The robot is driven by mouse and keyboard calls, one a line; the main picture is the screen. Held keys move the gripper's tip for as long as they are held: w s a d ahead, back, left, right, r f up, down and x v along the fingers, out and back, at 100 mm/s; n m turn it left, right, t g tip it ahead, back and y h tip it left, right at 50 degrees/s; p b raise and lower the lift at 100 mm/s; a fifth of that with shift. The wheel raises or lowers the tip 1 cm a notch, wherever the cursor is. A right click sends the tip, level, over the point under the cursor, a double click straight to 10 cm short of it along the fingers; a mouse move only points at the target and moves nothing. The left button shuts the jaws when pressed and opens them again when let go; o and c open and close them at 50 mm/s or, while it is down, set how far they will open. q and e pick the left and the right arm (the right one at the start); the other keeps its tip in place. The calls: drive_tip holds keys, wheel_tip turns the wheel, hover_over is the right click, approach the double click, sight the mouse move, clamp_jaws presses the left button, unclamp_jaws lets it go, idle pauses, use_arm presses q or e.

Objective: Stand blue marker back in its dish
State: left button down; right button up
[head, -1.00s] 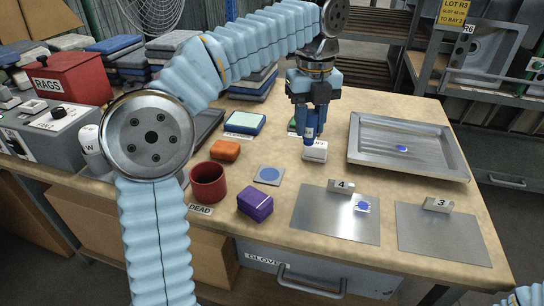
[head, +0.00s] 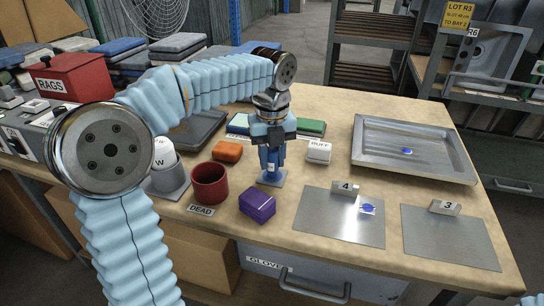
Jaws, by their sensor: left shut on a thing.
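My left gripper (head: 272,150) points down and is shut on the blue marker (head: 271,163), which is upright; the fingers hide much of it. My right gripper is not in view.
A red cup (head: 209,185) stands left of the dish, a purple block (head: 257,206) in front, an orange block (head: 227,151) behind left. A white BUFF block (head: 318,153) is at right, before a steel tray (head: 413,174). Two metal plates (head: 335,225) (head: 448,240) lie front right.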

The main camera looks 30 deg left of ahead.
sight(272, 149)
use_arm(q)
drive_tip(key=shift+f, duration=0.2)
drive_tip(key=c, duration=0.8)
unclamp_jaws()
drive_tip(key=shift+r, duration=0.15)
wheel_tip(272, 149, up, 11)
drive_tip(key=shift+f+p, duration=0.1)
drive_tip(key=shift+p, duration=0.75)
drive_tip(key=shift+r, duration=0.65)
